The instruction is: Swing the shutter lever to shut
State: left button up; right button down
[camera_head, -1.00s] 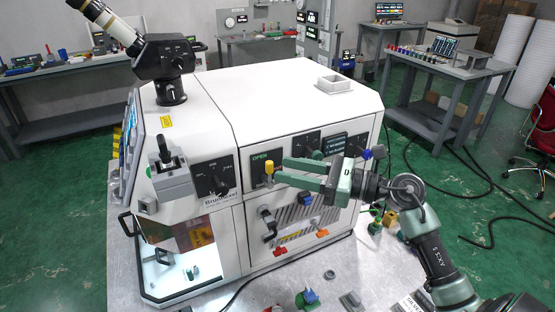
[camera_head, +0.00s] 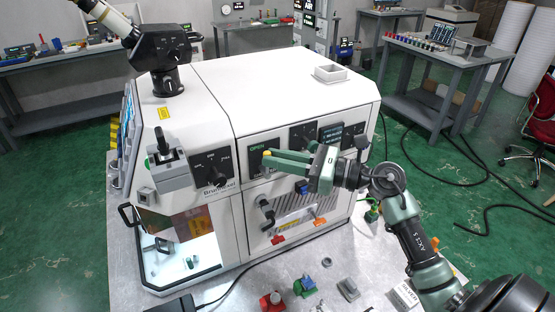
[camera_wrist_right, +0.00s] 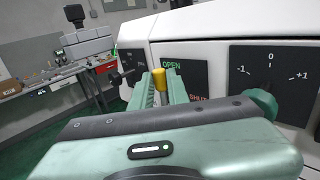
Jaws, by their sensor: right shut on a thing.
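The shutter lever has a yellow knob (camera_head: 266,155). It sits on a dark panel (camera_head: 257,150) marked OPEN on the front of the white machine (camera_head: 290,90). In the right wrist view the yellow knob (camera_wrist_right: 158,79) stands between my fingers, just below the word OPEN; SHUT is lower right on the same panel. My right gripper (camera_head: 269,158) comes from the right and is shut on the lever knob. Its fingers (camera_wrist_right: 160,88) hide the lever's lower part. My left gripper is not in view.
A joystick box (camera_head: 168,168) is at left. Below are a black handle (camera_head: 266,213) and colored clamps. Small parts and a red-based piece (camera_head: 271,301) lie on the bench.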

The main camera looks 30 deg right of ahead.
jog(key=d+f+m+t+h+b, duration=0.2)
jog(key=m+t+b, duration=0.4)
jog(key=m+b, duration=0.4)
jog(key=d+f+m+t+h+b, duration=0.2)
jog(key=f+m+t+h+b, duration=0.2)
jog(key=m+t+h+b, duration=0.3)
jog(key=shift+m+b, duration=1.7)
jog(key=shift+m, duration=0.9)
jog(key=shift+s+a+h, duration=0.1)
jog(key=shift+h, duration=0.3)
jog(key=c, duration=1.4)
grip_release()
jog(key=shift+o, duration=0.2)
